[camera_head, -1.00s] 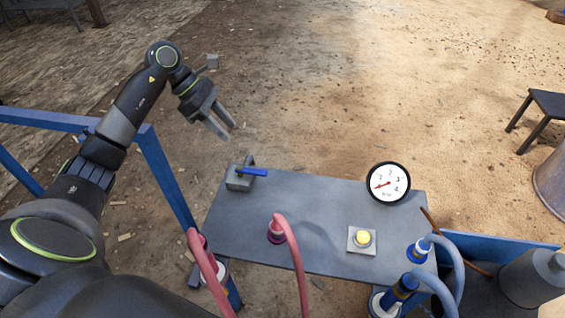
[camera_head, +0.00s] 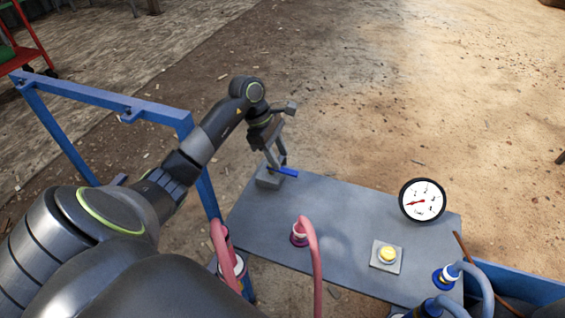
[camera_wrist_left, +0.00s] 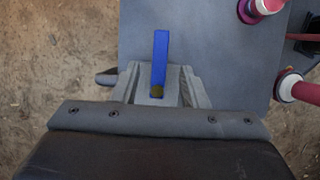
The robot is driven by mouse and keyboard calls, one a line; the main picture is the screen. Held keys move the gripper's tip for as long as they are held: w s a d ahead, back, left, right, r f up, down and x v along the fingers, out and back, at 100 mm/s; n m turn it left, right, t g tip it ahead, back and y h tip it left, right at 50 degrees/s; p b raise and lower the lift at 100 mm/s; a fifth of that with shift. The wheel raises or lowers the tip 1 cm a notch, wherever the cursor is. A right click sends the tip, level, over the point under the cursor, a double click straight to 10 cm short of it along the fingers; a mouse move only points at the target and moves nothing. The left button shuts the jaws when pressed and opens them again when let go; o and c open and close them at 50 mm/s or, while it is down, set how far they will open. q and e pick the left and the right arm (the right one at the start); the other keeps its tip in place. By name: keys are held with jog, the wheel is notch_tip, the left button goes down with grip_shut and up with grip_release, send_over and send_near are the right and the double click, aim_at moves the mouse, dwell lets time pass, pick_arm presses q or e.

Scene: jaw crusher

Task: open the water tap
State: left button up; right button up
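The water tap is a grey block (camera_head: 268,181) with a blue lever (camera_head: 287,172), at the far left corner of the grey panel (camera_head: 345,215). My left gripper (camera_head: 276,160) points down at the tap from above. In the left wrist view the blue lever (camera_wrist_left: 161,62) sticks out away from the gripper, square to the jaw line. The fingers (camera_wrist_left: 158,88) stand apart, one on each side of the lever's base. I cannot tell whether they touch it. My right gripper is not in view.
A round pressure gauge (camera_head: 422,200) stands at the panel's back right edge. A yellow button (camera_head: 387,254) and a pink hose (camera_head: 312,245) are on the panel. A blue frame (camera_head: 110,101) stands left of the arm. The ground behind the panel is clear.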

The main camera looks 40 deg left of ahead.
aim_at(286, 170)
pick_arm(q)
jog(key=shift+x, duration=1.75)
grip_shut()
